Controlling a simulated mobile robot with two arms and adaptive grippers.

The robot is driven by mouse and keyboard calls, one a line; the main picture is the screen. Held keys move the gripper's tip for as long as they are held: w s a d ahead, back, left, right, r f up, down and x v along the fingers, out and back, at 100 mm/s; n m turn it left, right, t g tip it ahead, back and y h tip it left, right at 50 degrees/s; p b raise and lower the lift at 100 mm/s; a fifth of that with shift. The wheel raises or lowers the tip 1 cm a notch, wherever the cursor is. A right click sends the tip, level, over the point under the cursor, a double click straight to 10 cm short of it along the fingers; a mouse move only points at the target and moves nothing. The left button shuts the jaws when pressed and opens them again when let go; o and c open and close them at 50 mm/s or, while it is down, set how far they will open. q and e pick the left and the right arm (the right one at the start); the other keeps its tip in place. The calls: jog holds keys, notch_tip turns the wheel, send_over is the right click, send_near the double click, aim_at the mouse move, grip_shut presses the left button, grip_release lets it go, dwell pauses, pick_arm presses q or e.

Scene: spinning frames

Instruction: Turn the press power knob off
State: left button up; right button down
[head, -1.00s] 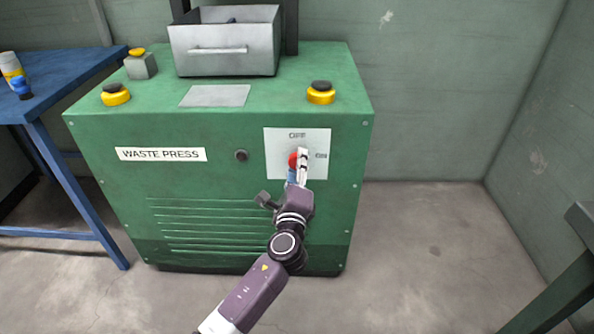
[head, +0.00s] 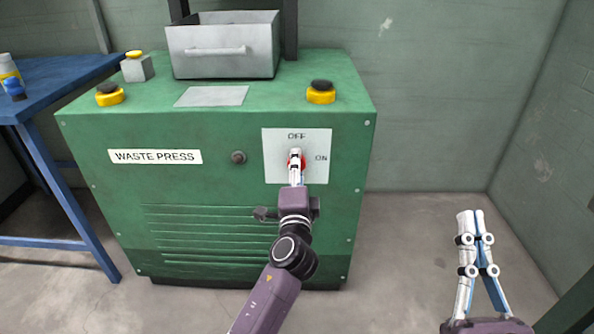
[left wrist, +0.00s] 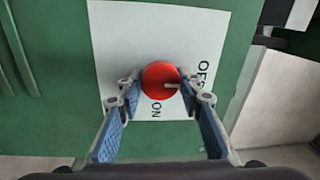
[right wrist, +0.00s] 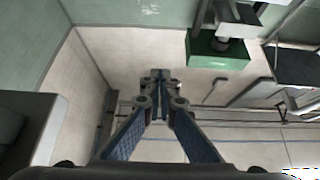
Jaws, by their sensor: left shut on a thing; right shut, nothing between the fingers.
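The red power knob (left wrist: 160,80) sits on a white panel (left wrist: 115,30) marked OFF and ON. In the left wrist view its pale mark points right, to the side of the OFF label (left wrist: 203,74). My left gripper (head: 296,155) is shut on the knob, with one finger on each side of it. In the head view the fingers hide most of the knob (head: 303,163); OFF is above it and ON to its right. My right gripper (head: 469,214) is shut and empty, over the floor right of the press; it also shows in the right wrist view (right wrist: 160,75).
The green waste press (head: 90,210) carries a metal drawer box (head: 222,50) and yellow-and-black buttons (head: 320,93) on top. A small dark knob (head: 238,157) is left of the panel. A blue table (head: 60,75) stands at the left. Floor right of the press is clear.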

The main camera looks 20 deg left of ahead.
pick_arm(q)
jog(key=shift+n, duration=0.3)
pick_arm(e)
jog(key=shift+s+d+r+t, duration=0.15)
jog(key=shift+s+r+t, duration=0.6)
jog(key=shift+r, duration=0.25)
pick_arm(q)
jog(key=o, duration=1.1)
jog(key=shift+o, duration=0.2)
jog(key=shift+s, duration=0.1)
jog(key=v, duration=1.1)
jog(key=shift+s+d, duration=0.2)
jog(key=shift+s, duration=0.2)
jog(key=shift+f, duration=0.1)
